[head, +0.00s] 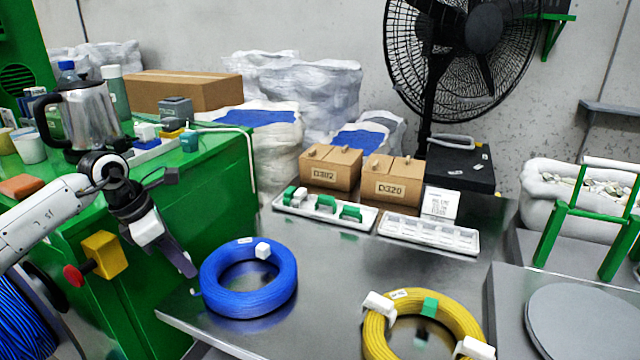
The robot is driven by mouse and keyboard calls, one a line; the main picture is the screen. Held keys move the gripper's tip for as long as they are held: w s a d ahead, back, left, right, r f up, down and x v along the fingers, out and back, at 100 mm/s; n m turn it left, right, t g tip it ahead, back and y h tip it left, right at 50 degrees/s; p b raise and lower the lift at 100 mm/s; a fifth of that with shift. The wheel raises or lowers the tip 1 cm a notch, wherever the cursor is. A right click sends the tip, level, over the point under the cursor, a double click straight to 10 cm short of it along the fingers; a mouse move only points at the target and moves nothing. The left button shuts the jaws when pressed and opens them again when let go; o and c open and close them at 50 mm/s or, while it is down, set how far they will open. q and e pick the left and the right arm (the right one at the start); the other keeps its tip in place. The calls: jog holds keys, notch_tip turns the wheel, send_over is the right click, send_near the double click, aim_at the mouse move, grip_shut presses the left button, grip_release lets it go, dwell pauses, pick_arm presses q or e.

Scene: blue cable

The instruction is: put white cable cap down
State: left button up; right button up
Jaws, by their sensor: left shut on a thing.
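The blue cable (222,301) is a coil lying at the left front of the grey table. A small white cable cap (263,250) sits on the coil's back rim, right of a white label. My left gripper (191,271) comes in from the left with its dark fingers pointing down at the coil's left edge. It is shut, apparently on the blue cable there; the exact grip is too small to make out. The white cap stands apart from the fingers, to their right. My right gripper is not in view.
A yellow coil (376,335) with white and green caps lies at the front right. Behind are a tray of green and white pieces (325,211), a white compartment tray (428,233) and two cardboard boxes (330,168). The table's middle is clear. A green cabinet (215,185) stands left.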

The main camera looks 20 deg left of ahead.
pick_arm(q)
jog(key=s+d+r+m+g+p, duration=0.1)
jog(key=s+d+r+m+g, duration=0.1)
jog(key=s+d+m, duration=0.2)
jog(key=s+d+r+m+g+y+p, duration=0.1)
jog(key=s+d+m, duration=0.4)
jog(key=d+m, duration=0.6)
jog(key=s+d+r+m+g+y+p, duration=0.1)
jog(key=s+d+m+g, duration=0.3)
jog(key=d+m, duration=0.4)
jog(key=s+r+m+p, duration=0.1)
jog(key=m, duration=0.4)
jog(key=shift+d+r+m, duration=0.15)
jog(key=shift+r+m, duration=0.25)
jog(key=shift+f, duration=0.1)
